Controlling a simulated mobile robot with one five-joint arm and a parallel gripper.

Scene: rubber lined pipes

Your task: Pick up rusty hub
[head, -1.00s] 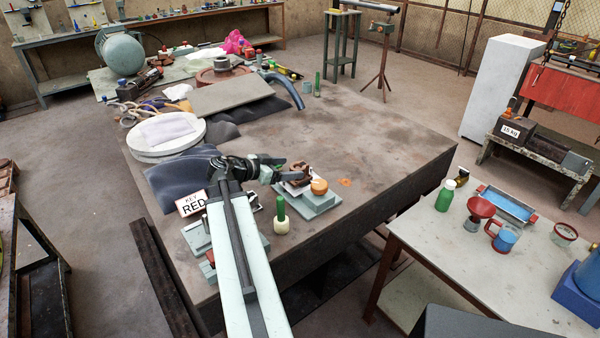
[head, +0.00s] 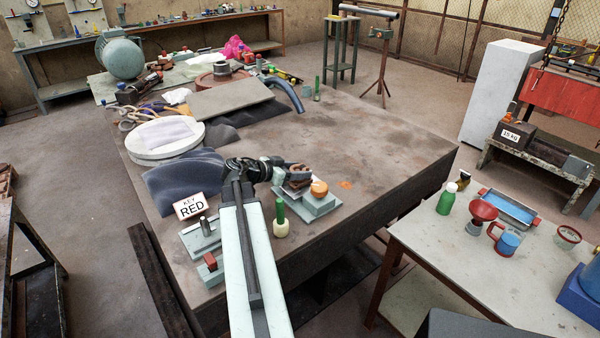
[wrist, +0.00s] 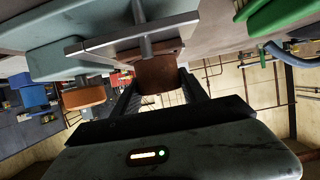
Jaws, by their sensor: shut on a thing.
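The rusty hub (head: 300,172) is a small brown piece above a grey block (head: 318,207) on the big table's near part. My gripper (head: 290,170) reaches it from the left with its jaws closed around it. In the wrist view the hub (wrist: 158,74) sits between the two dark fingers of my gripper (wrist: 158,88). Part of the hub is hidden by a grey plate with a post (wrist: 135,42). I cannot tell whether the hub still touches what is beneath it.
An orange round knob (head: 319,188) stands close right of the hub. The table's right half is clear.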

